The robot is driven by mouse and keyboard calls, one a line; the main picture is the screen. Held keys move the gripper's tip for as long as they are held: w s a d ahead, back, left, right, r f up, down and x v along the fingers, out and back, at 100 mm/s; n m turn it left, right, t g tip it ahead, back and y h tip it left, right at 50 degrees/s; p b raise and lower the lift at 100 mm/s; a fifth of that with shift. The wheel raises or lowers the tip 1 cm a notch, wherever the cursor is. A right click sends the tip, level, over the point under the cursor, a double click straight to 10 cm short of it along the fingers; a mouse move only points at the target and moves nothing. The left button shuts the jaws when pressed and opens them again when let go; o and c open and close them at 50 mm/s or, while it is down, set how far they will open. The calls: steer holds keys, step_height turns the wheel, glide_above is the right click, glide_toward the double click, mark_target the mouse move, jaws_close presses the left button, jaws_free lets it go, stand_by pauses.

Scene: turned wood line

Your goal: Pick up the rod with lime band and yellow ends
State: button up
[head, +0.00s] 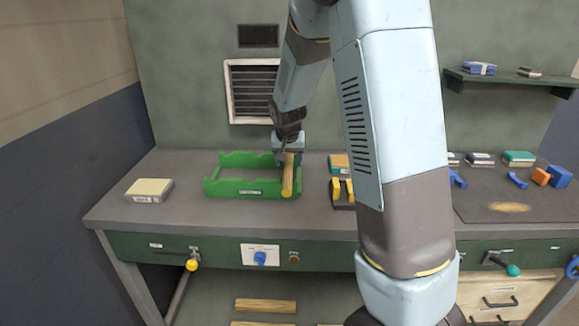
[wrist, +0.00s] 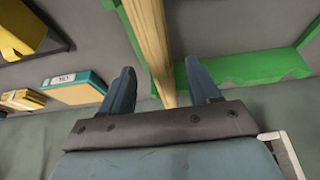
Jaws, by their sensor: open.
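A wooden rod (head: 288,177) lies on the right end of the green cradle (head: 222,190), with its near end pointing to the front of the bench. Its near end looks yellow; no lime band can be made out. In the wrist view the rod (wrist: 150,38) looks pale wood and runs between the two fingers. My gripper (head: 288,157) is over the far part of the rod. Its fingers (wrist: 164,74) are open, one on each side of the rod, with gaps visible. The far end of the rod is hidden by my gripper.
A yellow and dark holder (head: 343,203) and a teal-orange box (head: 338,163) stand just right of the cradle. A cream box (head: 149,190) lies at the left. Blue and orange pieces (head: 541,176) lie far right. The bench between cream box and cradle is clear.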

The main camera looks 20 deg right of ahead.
steer(key=shift+x, duration=1.1)
steer(key=shift+c, duration=0.2)
jaws_close()
